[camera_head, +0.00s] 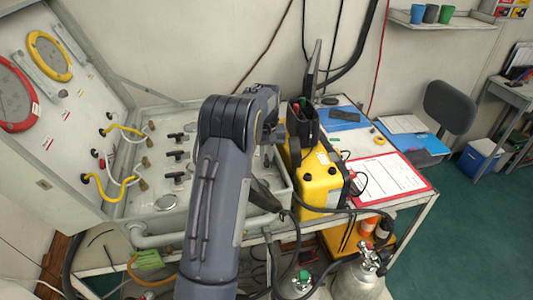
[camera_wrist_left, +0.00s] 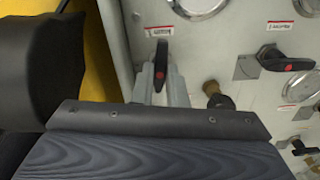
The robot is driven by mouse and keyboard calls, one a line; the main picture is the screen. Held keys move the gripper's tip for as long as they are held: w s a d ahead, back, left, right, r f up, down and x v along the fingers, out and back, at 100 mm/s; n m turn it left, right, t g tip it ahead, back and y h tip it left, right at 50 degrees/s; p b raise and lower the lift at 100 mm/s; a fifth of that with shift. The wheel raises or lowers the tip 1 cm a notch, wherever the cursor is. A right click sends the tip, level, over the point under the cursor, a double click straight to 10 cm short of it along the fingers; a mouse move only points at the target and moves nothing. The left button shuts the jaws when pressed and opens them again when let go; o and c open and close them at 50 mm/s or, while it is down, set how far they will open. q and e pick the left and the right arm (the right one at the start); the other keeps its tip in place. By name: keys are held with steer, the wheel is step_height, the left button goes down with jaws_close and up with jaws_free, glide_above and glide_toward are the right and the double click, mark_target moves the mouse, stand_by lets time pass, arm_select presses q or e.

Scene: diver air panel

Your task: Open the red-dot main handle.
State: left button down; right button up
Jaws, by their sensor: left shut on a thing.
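My left gripper (camera_wrist_left: 161,88) shows in the left wrist view as two pale grey fingers. They are shut on a black handle (camera_wrist_left: 161,62) with a red dot, one finger on each side of its lower part. This handle points up and down in the picture, under a small red-edged label that I cannot read. A second black red-dot handle (camera_wrist_left: 287,62) lies crosswise at the right, apart from the gripper. In the head view my left arm covers part of the grey panel case (camera_head: 150,237), and the gripped handle cannot be made out there. My right gripper is not in view.
Gauges (camera_wrist_left: 198,5) and a brass fitting (camera_wrist_left: 217,97) sit near the gripped handle. A yellow case (camera_head: 318,185) stands close to the panel's right side. The raised lid (camera_head: 75,115) carries yellow hoses. Gas cylinders (camera_head: 358,283) stand below.

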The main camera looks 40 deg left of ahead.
mark_target(267, 158)
arm_select(q)
steer(key=shift+n, duration=0.5)
steer(key=c, duration=1.5)
jaws_free()
steer(key=shift+o, duration=0.2)
step_height(267, 158, up, 8)
steer(key=shift+f+b, duration=0.1)
steer(key=shift+b, duration=0.5)
